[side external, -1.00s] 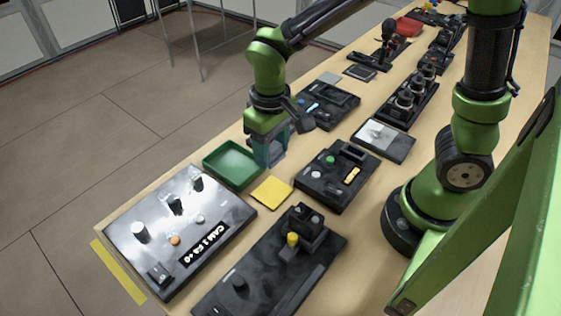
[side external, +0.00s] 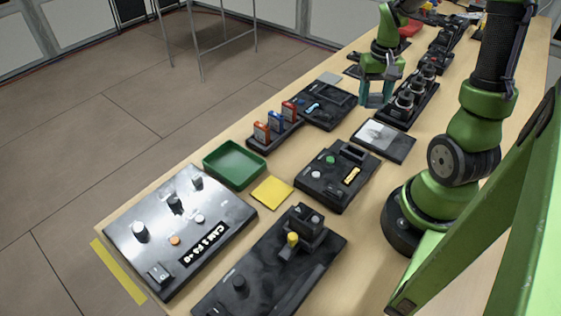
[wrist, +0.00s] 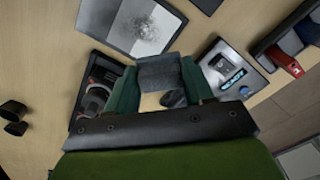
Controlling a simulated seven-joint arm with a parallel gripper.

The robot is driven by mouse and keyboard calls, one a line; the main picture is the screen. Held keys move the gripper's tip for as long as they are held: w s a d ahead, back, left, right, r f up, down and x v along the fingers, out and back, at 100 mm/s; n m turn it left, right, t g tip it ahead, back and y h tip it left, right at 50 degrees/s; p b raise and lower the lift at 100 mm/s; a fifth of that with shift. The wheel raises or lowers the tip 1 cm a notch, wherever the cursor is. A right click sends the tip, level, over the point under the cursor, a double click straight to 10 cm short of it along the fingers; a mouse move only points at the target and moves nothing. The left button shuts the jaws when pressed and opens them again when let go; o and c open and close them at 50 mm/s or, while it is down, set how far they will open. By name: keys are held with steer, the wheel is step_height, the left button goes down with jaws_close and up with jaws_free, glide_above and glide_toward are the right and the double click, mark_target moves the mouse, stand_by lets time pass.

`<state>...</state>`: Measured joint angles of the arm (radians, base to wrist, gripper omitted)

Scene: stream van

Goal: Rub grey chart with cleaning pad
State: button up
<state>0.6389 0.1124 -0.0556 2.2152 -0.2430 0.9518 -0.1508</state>
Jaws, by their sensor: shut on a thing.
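The grey chart (side external: 398,148) is a flat dark-edged board with a pale grey face and a smudge, lying on the table in the side view. It also shows at the top of the wrist view (wrist: 120,22), its smudge towards the right. My gripper (side external: 376,103) is above the table beyond the chart in the side view, apart from it. In the wrist view my gripper (wrist: 160,85) is shut on a dark grey cleaning pad (wrist: 160,70), held between the green fingertips. The pad is hard to make out in the side view.
A black unit with round knobs (side external: 408,103) stands close to the right of my gripper. A black device with a blue display (side external: 320,104) is to its left. A green tray (side external: 234,165), a yellow square (side external: 272,192) and control panels (side external: 178,232) lie nearer the camera.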

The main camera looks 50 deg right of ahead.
mark_target(366, 128)
steer(key=shift+f, duration=3.85)
steer(key=shift+s+f, duration=0.1)
steer(key=shift+s, duration=0.95)
steer(key=shift+c, duration=0.3)
steer(key=shift+s, duration=2.7)
steer(key=shift+w, duration=3.8)
step_height(366, 128, up, 2)
steer(key=shift+w+r, duration=0.1)
steer(key=shift+r, duration=2.95)
steer(key=shift+a, duration=0.1)
